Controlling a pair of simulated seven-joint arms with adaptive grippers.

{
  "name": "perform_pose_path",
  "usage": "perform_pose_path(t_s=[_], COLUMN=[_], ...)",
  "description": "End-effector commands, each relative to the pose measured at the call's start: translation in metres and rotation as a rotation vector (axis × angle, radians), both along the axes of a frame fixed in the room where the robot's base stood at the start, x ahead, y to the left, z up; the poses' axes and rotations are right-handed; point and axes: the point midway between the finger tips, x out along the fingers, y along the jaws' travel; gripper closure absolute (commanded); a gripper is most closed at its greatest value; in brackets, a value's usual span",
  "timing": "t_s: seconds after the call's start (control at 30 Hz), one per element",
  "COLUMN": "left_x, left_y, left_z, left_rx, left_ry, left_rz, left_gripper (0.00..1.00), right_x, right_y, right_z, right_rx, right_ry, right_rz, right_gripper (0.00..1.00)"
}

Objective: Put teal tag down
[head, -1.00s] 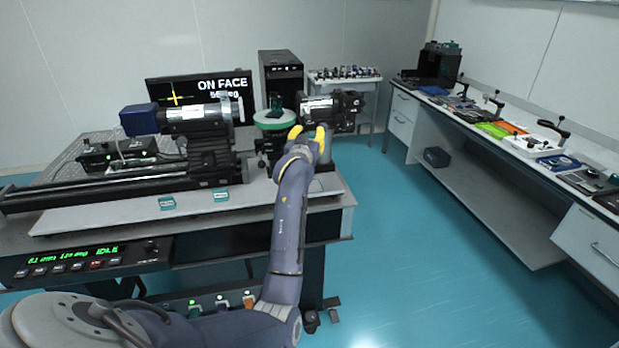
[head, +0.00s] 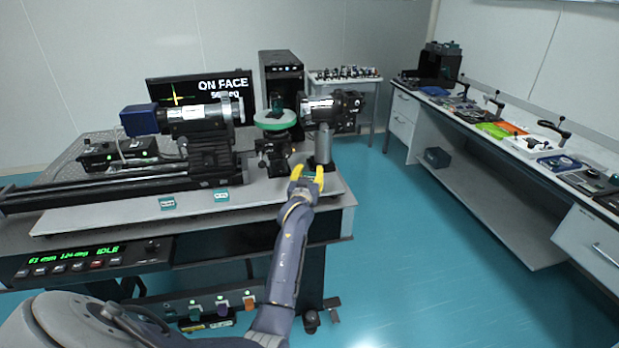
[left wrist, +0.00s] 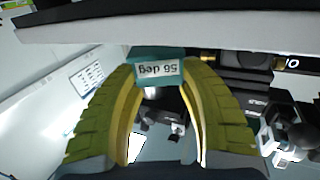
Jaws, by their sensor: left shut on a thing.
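The teal tag (left wrist: 157,68) is a small block with a white label that reads "56 deg", upside down in the left wrist view. My left gripper (head: 306,174) has yellow fingers, and they are shut on this tag. In the head view the gripper is over the right front part of the optical table (head: 100,218). I cannot tell whether the tag touches the tabletop. Two other teal tags, a left one (head: 167,203) and a right one (head: 221,194), lie along the table's front. My right gripper is out of view.
A round green-rimmed stage (head: 275,120) and a post-mounted optical tube (head: 322,108) stand behind the gripper. A long rail with a blue-ended tube (head: 190,119) fills the left. The tabletop between the right tag and my gripper looks clear. A monitor (head: 222,86) reads "ON FACE".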

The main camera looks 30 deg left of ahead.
Motion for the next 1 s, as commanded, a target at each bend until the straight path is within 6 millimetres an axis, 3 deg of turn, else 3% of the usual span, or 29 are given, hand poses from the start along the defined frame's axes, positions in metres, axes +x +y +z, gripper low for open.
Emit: perform_pose_path(t_s=[0.17, 0.63, 0.67, 0.8, 0.87, 1.0], left_x=[0.0, 0.0, 0.0, 0.0, 0.0, 0.0], left_y=[0.0, 0.0, 0.0, 0.0, 0.0, 0.0], left_z=[-0.016, -0.02, -0.021, -0.02, -0.02, -0.02], left_rx=[0.0, 0.0, 0.0, 0.0, 0.0, 0.0], left_ry=[0.0, 0.0, 0.0, -0.001, -0.001, -0.001], left_rz=[0.0, 0.0, 0.0, 0.0, 0.0, 0.0], left_gripper=[0.75, 0.75, 0.57, 0.41, 0.35, 0.35], right_x=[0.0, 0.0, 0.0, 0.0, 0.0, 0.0], right_y=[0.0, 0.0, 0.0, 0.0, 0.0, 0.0], right_z=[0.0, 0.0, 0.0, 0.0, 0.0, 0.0], right_rx=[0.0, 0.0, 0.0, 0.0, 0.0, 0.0], right_ry=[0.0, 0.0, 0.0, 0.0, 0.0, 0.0], right_rz=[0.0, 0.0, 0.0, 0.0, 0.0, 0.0], right_gripper=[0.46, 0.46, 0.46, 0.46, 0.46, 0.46])
